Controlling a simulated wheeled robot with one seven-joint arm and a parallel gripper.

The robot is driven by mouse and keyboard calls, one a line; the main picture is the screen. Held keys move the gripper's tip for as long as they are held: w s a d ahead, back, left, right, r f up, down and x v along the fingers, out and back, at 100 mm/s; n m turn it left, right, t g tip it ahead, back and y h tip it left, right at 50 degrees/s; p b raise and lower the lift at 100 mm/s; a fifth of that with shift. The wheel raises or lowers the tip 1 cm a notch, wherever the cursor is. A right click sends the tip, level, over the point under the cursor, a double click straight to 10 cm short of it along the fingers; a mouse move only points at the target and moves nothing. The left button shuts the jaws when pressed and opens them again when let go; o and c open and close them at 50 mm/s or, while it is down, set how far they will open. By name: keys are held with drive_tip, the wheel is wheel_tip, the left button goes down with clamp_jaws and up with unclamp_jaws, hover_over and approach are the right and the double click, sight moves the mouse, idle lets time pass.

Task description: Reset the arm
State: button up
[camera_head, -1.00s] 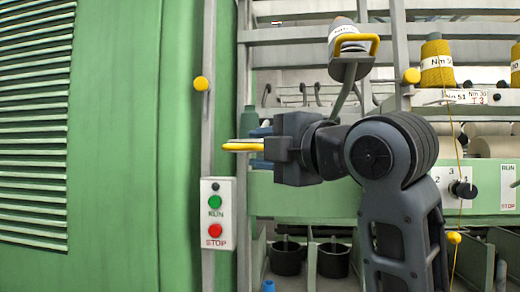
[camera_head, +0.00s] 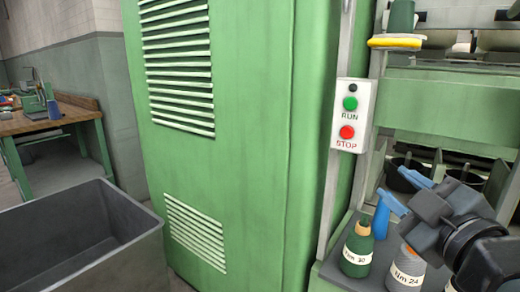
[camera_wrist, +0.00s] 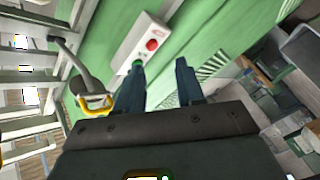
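My gripper (camera_head: 406,191) is at the lower right of the head view, its two blue-tipped fingers spread apart and pointing left. Nothing shows between them. The wrist view shows the same dark fingers (camera_wrist: 160,85) with a clear gap.
A white RUN/STOP panel (camera_head: 350,116) is on a post beside the big green cabinet (camera_head: 240,130). Dark pots (camera_head: 408,168) sit near the gripper.

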drive_tip(key=s+f+m+g+h+p, duration=0.2)
drive_tip(key=s+f+m, duration=0.5)
drive_tip(key=s+f, duration=1.05)
drive_tip(key=s+m+g, duration=0.1)
drive_tip(key=s+m, duration=0.3)
drive_tip(key=s, duration=1.7)
drive_tip(key=shift+s+p, duration=0.3)
drive_tip(key=shift+p, duration=0.1)
